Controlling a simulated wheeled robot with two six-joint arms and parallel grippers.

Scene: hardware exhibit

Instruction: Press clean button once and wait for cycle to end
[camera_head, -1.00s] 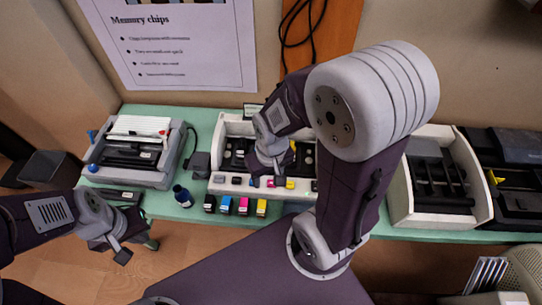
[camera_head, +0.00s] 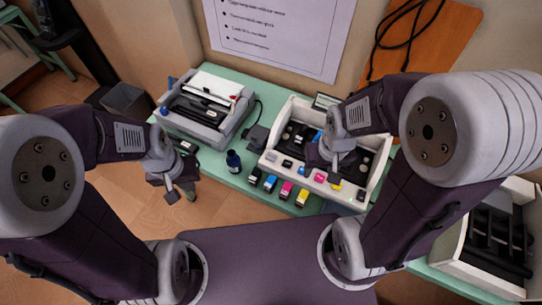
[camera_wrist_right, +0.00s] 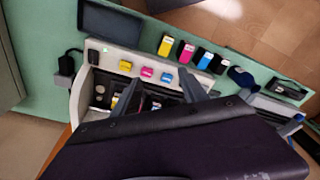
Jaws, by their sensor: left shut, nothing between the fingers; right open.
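No button marked clean can be read. A white open-topped unit (camera_head: 277,128) stands on the green table, with dark parts inside. My left gripper (camera_head: 174,192) is shut and empty, left of the unit, off the table's front edge.
A row of ink cartridges (camera_head: 286,190) and a dark blue bottle (camera_head: 233,161) stand before the unit. A grey machine (camera_head: 207,108) is at left, a white tray (camera_head: 448,255) at right. A dark flat panel (camera_wrist_right: 112,22) lies near the unit.

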